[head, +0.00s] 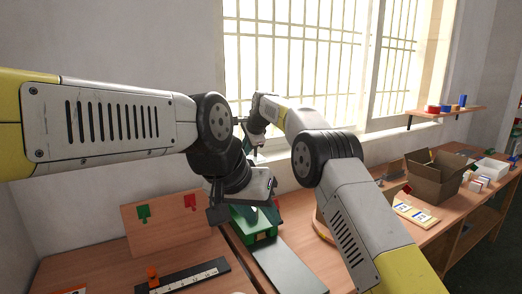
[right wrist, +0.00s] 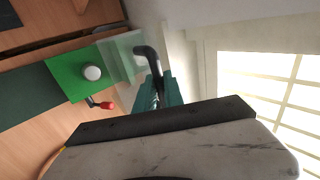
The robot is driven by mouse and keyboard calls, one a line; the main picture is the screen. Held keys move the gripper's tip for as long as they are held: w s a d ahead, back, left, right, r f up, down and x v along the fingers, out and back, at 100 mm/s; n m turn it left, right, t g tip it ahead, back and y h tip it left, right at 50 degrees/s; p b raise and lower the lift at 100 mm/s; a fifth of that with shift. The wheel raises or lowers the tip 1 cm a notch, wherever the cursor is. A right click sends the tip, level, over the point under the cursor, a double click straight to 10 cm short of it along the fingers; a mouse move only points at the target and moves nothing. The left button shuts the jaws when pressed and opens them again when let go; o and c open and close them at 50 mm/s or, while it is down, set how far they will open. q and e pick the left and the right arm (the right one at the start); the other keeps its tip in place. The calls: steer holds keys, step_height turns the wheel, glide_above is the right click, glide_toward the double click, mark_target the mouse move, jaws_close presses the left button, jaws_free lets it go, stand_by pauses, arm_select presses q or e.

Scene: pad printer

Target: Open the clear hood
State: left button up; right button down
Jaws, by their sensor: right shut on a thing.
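The clear hood (right wrist: 122,58) shows in the right wrist view as a see-through panel beside the green bed (right wrist: 70,72) of the pad printer. A dark curved bar (right wrist: 150,60) stands at its edge. In the head view the green printer (head: 256,224) is largely hidden behind my left arm, and I cannot make out the hood there. My right gripper (head: 248,147) is at the printer's far upper side, partly hidden by my left arm. My left gripper (head: 243,209) is open and empty, in front of and above the printer.
A red-knobbed lever (right wrist: 104,104) and a white ball (right wrist: 92,72) are by the bed. A board with green and red pieces (head: 165,222) stands left. A dark strip (head: 182,279) lies in front. A cardboard box (head: 435,180) stands right. The wall and window are close behind.

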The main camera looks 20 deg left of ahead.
steer(key=c, duration=1.5)
jaws_free()
steer(key=shift+o, duration=0.2)
steer(key=shift+d, duration=0.1)
steer(key=v, duration=0.7)
steer(key=shift+d+r, duration=0.15)
steer(key=shift+r, duration=0.2)
steer(key=shift+s, duration=0.1)
